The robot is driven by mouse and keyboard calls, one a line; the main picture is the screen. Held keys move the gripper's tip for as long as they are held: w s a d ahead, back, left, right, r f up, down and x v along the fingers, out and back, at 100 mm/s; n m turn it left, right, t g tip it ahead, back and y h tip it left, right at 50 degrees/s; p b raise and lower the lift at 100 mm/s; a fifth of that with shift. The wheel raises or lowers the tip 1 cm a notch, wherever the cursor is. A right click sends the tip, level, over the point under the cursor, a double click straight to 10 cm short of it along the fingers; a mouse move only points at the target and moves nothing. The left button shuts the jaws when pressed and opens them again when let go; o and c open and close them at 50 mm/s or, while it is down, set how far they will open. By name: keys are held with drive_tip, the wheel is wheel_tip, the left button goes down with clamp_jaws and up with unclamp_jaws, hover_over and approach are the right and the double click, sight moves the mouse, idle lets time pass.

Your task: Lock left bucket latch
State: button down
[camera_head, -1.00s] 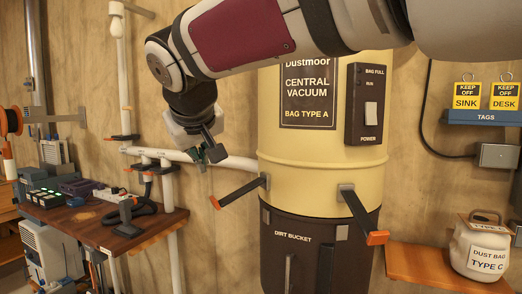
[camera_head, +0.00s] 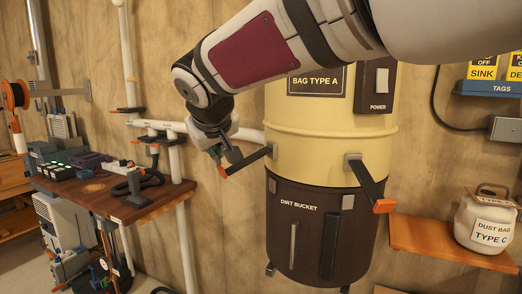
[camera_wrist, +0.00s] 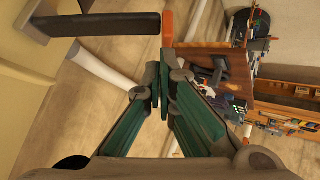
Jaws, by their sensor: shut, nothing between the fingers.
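The left bucket latch (camera_head: 250,160) is a dark lever with an orange tip. It sticks out to the left and slightly down from its grey bracket on the vacuum's yellow body. It also shows in the wrist view (camera_wrist: 100,25), its orange tip (camera_wrist: 167,28) just beyond my fingertips. My gripper (camera_head: 228,154) is shut and empty, right by the latch's outer end; I cannot tell whether they touch. Its closed green-and-grey fingers fill the middle of the wrist view (camera_wrist: 160,88). The dark dirt bucket (camera_head: 310,230) hangs below the yellow body.
The right latch (camera_head: 370,182) juts forward, down and right, also orange-tipped. A wooden shelf (camera_head: 420,240) with a dust bag jug (camera_head: 487,222) is at right. A cluttered workbench (camera_head: 150,207) stands at left, with white pipes (camera_head: 188,240) along the wall.

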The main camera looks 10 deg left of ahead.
sight(220, 173)
drive_tip(key=shift+f, duration=0.1)
drive_tip(key=shift+n+t+h, duration=0.7)
drive_tip(key=shift+h, duration=0.2)
wheel_tip(220, 173, down, 4)
drive_tip(key=b, duration=0.7)
drive_tip(key=shift+w+f+b, duration=0.1)
drive_tip(key=shift+f+b, duration=0.1)
drive_tip(key=shift+b, duration=0.1)
drive_tip(key=f+n+t+h+b, duration=0.1)
drive_tip(key=b, duration=0.2)
drive_tip(key=d+f+n+t+b, duration=0.1)
drive_tip(key=b, duration=0.2)
drive_tip(key=w+d+f+t+h+b, duration=0.1)
drive_tip(key=b, duration=0.2)
drive_tip(key=shift+w+f+n+h, duration=0.1)
drive_tip(key=shift+f+n+h, duration=0.2)
drive_tip(key=shift+n, duration=0.1)
drive_tip(key=shift+b, duration=0.3)
